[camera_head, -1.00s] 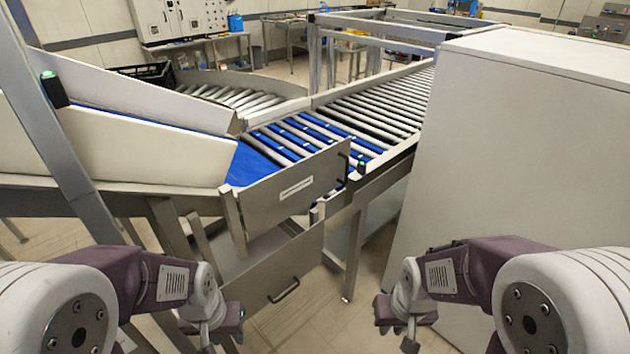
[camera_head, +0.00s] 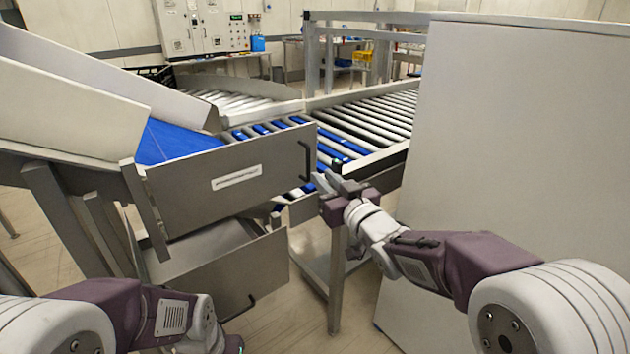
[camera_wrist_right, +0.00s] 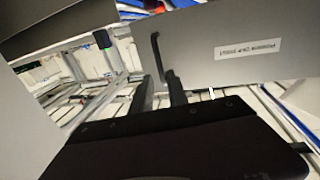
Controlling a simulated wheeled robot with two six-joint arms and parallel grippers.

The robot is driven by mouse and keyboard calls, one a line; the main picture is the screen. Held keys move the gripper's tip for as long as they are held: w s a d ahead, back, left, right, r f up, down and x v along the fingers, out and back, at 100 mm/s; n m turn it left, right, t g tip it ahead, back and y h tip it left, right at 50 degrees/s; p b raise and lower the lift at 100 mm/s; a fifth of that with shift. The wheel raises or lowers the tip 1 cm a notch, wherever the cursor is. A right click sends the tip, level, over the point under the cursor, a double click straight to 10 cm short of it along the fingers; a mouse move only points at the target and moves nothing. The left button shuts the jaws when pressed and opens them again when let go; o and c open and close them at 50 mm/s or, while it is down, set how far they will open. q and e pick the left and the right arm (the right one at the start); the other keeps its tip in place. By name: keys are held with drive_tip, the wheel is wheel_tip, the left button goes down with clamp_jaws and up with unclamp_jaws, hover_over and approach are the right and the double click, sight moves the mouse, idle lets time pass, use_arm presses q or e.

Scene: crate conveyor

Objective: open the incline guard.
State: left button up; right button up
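The incline guard appears to be the grey labelled metal panel (camera_head: 225,160) on the near side of the blue belt. Its label is too small to read. Its black handle (camera_head: 306,160) is at its right end, and it also shows in the right wrist view (camera_wrist_right: 157,58). My right gripper (camera_head: 330,183) is open, just below and right of the handle. In the wrist view its two fingers (camera_wrist_right: 155,90) are apart, with the handle between them in the picture; I see no contact. My left gripper (camera_head: 234,344) is at the bottom edge, mostly cut off.
A lower grey panel (camera_head: 220,275) with its own black handle (camera_head: 252,300) sits under the guard. A roller conveyor (camera_head: 365,125) runs away behind. A large pale cabinet (camera_head: 510,140) stands close on the right. Open floor shows between the conveyor leg and the cabinet.

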sight(309, 164)
drive_tip(key=x, duration=0.9)
drive_tip(key=shift+f+p, duration=0.15)
drive_tip(key=shift+p, duration=0.15)
clamp_jaws()
idle(1.0)
